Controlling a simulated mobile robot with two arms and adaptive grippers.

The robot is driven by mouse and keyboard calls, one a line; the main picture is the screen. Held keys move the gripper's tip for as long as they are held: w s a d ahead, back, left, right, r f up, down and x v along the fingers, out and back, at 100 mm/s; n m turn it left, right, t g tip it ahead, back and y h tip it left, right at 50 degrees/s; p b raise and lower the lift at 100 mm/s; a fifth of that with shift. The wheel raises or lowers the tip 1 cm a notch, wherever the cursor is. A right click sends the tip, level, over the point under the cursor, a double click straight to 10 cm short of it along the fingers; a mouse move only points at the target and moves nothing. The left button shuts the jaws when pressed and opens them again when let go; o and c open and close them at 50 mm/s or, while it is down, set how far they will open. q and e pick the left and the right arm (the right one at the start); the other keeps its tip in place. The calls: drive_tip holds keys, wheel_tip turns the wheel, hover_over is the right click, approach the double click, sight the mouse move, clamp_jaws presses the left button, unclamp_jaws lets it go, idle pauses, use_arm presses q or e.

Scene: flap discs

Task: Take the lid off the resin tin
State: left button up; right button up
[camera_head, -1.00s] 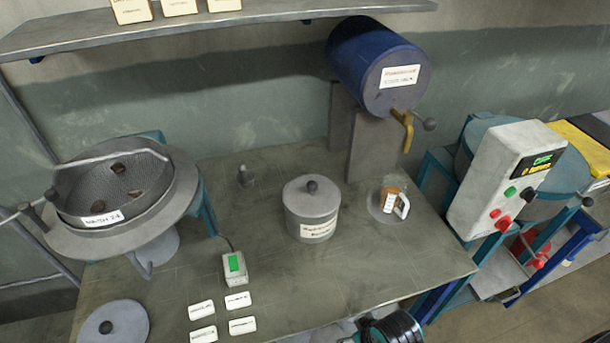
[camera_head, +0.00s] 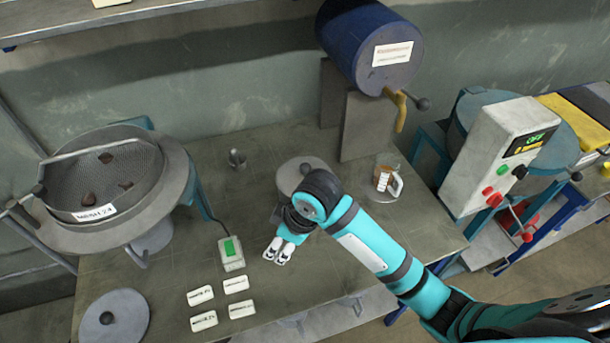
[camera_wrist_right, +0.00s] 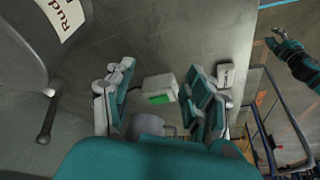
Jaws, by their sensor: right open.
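The resin tin is a grey round tin whose lid (camera_head: 292,172) shows only in part behind my right wrist in the head view. The lid's knob and the tin's front are hidden there. My right gripper (camera_head: 278,250) is open and empty, pointing down in front of the tin. It also shows in the right wrist view (camera_wrist_right: 160,75), fingers apart, with the table beyond. My left gripper (camera_wrist_right: 277,42) is small at that view's right edge; its jaw state is unclear. A grey labelled vessel fills that view's upper left; I cannot tell which it is.
A small box with a green face (camera_head: 231,252) and several white cards (camera_head: 236,284) lie left of my right gripper. A jug (camera_head: 383,181) stands right of the tin. A sieve bowl (camera_head: 170,190) is left, a blue drum (camera_head: 350,50) behind.

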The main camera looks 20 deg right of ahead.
drive_tip(key=w+r+n+h, duration=0.2)
drive_tip(key=w+r+n, duration=0.2)
drive_tip(key=w+r, duration=0.4)
drive_tip(key=n+g+h, duration=0.1)
drive_tip(key=n+h, duration=0.1)
drive_tip(key=h, duration=0.1)
approach(305, 165)
drive_tip(key=f+p, duration=0.2)
drive_tip(key=w+f+p, duration=0.1)
drive_tip(key=f+p, duration=0.1)
drive_tip(key=f, duration=0.1)
drive_tip(key=shift+d, duration=0.15)
drive_tip(key=f+p, duration=0.1)
drive_tip(key=f, duration=0.1)
drive_tip(key=d+f+p, duration=0.1)
drive_tip(key=f, duration=0.1)
drive_tip(key=shift+w+f+p, duration=0.15)
drive_tip(key=shift+f+p, duration=0.15)
drive_tip(key=shift+p, duration=0.05)
drive_tip(key=shift+w+f, duration=0.1)
drive_tip(key=shift+f, duration=0.2)
clamp_jaws()
